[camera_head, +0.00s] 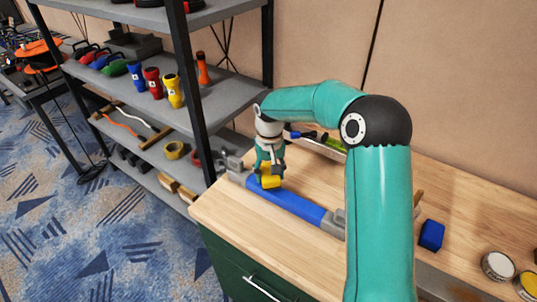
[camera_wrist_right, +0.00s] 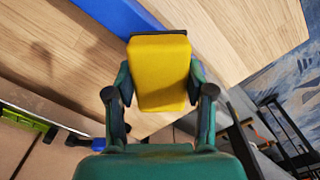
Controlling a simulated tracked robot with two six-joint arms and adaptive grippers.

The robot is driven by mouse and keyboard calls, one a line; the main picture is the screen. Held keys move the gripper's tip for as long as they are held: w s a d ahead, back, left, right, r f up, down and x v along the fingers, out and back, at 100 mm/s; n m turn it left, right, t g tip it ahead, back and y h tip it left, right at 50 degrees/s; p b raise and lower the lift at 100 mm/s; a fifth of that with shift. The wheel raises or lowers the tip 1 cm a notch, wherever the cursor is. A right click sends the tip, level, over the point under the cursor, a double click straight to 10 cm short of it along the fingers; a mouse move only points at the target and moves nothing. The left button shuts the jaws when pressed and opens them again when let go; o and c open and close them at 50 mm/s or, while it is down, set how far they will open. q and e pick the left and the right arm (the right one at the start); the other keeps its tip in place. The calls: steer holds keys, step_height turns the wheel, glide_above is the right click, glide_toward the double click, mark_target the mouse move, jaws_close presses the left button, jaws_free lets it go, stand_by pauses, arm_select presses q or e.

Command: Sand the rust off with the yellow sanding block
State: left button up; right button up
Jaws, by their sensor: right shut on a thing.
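My right gripper (camera_head: 269,172) is shut on the yellow sanding block (camera_head: 270,181) above the far left part of the workbench. In the right wrist view the gripper (camera_wrist_right: 158,95) has one finger on each side of the yellow sanding block (camera_wrist_right: 160,70). I cannot tell whether the block touches the bar. No rust can be made out on the visible part of the bar. My left gripper is not in view.
A blue block (camera_head: 431,235) and two cans (camera_head: 497,266) stand on the workbench (camera_head: 235,214) at the right. Tools lie by the wall behind my gripper. A grey shelf rack (camera_head: 140,90) with flashlights and tools stands close at the left.

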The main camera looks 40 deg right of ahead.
steer(key=shift+w+r+p, duration=0.2)
steer(key=shift+r+p, duration=0.35)
steer(key=shift+r, duration=0.35)
steer(key=shift+r+p, duration=1.05)
steer(key=shift+r, duration=0.45)
steer(key=shift+f, duration=0.1)
